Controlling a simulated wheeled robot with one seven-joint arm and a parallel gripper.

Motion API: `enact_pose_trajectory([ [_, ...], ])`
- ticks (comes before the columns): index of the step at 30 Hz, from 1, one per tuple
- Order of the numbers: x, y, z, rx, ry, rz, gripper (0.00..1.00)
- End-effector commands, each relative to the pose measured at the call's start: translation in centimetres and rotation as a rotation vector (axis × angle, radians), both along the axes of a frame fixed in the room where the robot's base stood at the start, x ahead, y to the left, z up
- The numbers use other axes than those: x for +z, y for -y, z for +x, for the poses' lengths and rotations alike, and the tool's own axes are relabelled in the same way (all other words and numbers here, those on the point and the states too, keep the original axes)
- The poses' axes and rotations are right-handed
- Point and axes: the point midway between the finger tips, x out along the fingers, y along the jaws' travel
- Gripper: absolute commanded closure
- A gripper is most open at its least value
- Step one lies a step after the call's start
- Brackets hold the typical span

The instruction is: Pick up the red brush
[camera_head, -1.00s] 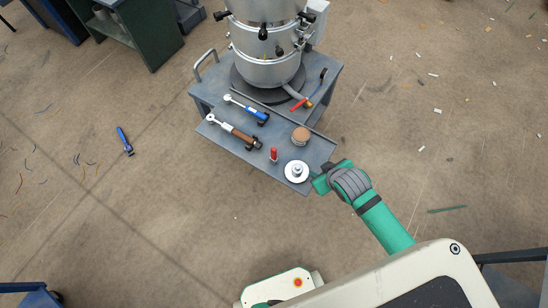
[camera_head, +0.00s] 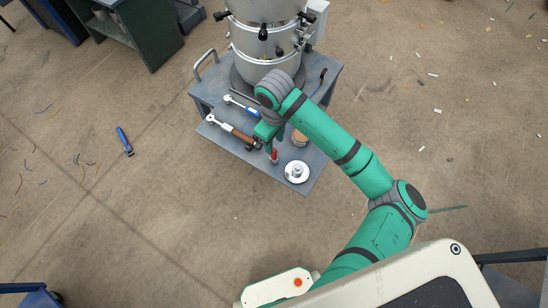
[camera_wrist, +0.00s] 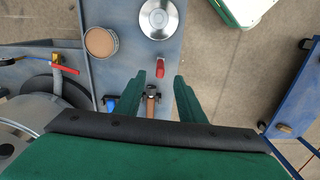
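A small red item (camera_head: 274,156), which looks like the red brush, stands on the lower shelf of the grey cart (camera_head: 318,170), left of a silver disc. In the wrist view the red item (camera_wrist: 160,68) lies just beyond and between my fingertips, apart from them. My gripper (camera_wrist: 160,82) is open and empty, pointing down over the shelf; a brown-handled tool (camera_wrist: 152,104) shows between its fingers, lower down.
A silver disc (camera_head: 297,171) and a round brown-topped tin (camera_wrist: 100,42) are close by. A blue-handled tool (camera_head: 250,111) lies left of my wrist. A red, yellow and blue tool (camera_wrist: 62,68) and a large metal cylinder (camera_head: 262,40) are behind.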

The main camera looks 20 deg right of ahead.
Motion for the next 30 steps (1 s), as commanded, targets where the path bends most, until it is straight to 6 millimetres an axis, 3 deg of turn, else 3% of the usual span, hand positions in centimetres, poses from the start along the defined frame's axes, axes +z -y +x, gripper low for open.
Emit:
enact_pose_trajectory([
  [9,-4.3,0.0,0.0,-0.002,-0.001,0.0,0.64],
  [17,-5.7,0.1,0.0,-0.003,-0.001,-0.001,0.64],
  [27,-9.9,0.0,0.1,-0.004,-0.002,0.0,0.64],
  [30,-10.4,0.0,0.1,-0.003,0.0,-0.001,0.64],
])
